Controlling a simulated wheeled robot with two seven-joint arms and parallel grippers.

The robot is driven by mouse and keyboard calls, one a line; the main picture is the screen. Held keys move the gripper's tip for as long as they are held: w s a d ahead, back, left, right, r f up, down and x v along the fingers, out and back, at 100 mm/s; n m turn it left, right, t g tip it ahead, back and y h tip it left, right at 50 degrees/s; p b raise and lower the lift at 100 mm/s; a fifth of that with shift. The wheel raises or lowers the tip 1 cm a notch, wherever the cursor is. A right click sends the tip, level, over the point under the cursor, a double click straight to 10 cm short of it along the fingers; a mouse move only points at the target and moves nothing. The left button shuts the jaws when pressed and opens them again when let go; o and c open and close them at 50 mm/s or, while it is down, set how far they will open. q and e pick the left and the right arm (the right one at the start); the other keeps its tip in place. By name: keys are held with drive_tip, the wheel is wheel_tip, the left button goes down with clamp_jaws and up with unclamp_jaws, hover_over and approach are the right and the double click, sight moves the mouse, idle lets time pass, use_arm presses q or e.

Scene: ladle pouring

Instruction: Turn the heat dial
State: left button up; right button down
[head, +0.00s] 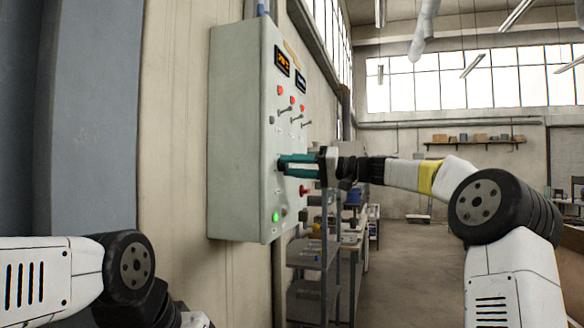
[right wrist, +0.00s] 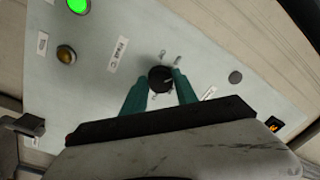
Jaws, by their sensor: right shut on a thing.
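The heat dial (right wrist: 160,79) is a small round black knob on the face of a grey-green control box (head: 238,130) on the wall. My right gripper (head: 284,163) reaches the box face from the right in the head view. In the right wrist view its two teal fingers (right wrist: 161,84) stand on either side of the dial and are shut on it. Small marks and labels surround the dial. In the head view the fingers hide the dial. Only part of my left arm shows at the lower left; its gripper is out of view.
The box also carries a lit green lamp (head: 275,217), an amber lamp (right wrist: 66,57), a red button (head: 304,190), several toggle levers and two small displays (head: 282,61). Metal shelving (head: 325,255) stands below and behind the box. Open floor (head: 410,270) lies to the right.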

drive_tip(key=shift+f+n, duration=0.1)
drive_tip(key=shift+n, duration=1.6)
drive_tip(key=shift+w, duration=0.1)
drive_tip(key=c, duration=0.9)
unclamp_jaws()
drive_tip(key=shift+c, duration=0.2)
drive_tip(key=v, duration=0.8)
